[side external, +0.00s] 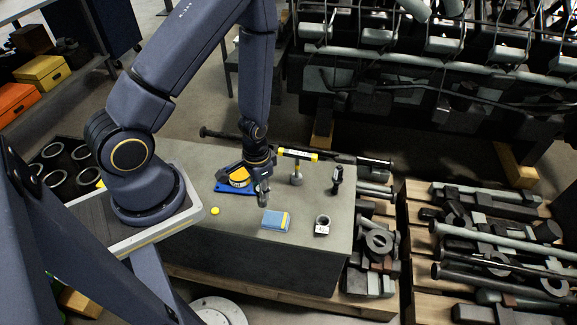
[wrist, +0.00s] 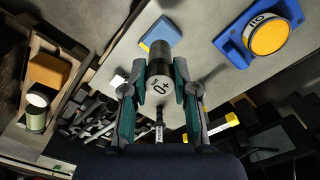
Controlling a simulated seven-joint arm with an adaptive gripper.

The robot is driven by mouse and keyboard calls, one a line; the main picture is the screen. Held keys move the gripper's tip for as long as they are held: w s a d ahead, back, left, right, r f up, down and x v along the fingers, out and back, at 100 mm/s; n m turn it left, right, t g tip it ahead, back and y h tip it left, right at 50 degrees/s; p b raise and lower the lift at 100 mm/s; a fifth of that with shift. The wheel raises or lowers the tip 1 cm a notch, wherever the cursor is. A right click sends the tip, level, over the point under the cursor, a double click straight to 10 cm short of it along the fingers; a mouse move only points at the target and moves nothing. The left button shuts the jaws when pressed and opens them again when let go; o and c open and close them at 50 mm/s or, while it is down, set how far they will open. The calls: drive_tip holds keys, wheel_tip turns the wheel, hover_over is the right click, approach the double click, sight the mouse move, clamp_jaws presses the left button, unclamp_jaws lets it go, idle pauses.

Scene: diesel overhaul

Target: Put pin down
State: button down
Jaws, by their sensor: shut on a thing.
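The pin is a dark grey cylinder (wrist: 159,62) with a pale end face marked "0+" in the wrist view. My gripper (wrist: 160,92) is shut on it, with a green-padded finger on either side. In the side view my gripper (side external: 262,186) is over the grey worktop (side external: 215,152), with the pin (side external: 263,199) pointing down below it. I cannot tell whether the pin's lower end touches the worktop. A blue box (side external: 275,220) lies in front of the pin; it also shows in the wrist view (wrist: 160,36).
A blue holder (side external: 224,187) with a yellow round part (side external: 240,177) is left of the pin. A yellow-headed hammer (side external: 297,178), a black tool (side external: 336,177) and a dark ring (side external: 322,225) stand to the right. A yellow ball (side external: 215,211) lies left.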

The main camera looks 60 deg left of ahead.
drive_tip(key=shift+w+a+f, duration=0.25)
drive_tip(key=shift+w+f, duration=1.9)
drive_tip(key=shift+w, duration=0.1)
drive_tip(key=shift+w+a+f, duration=0.25)
drive_tip(key=shift+w+f, duration=1.9)
drive_tip(key=shift+w, duration=0.1)
drive_tip(key=shift+w+a+f, duration=0.25)
drive_tip(key=shift+w+f, duration=1.9)
drive_tip(key=shift+w, duration=0.1)
drive_tip(key=c, duration=0.9)
unclamp_jaws()
drive_tip(key=shift+f, duration=0.1)
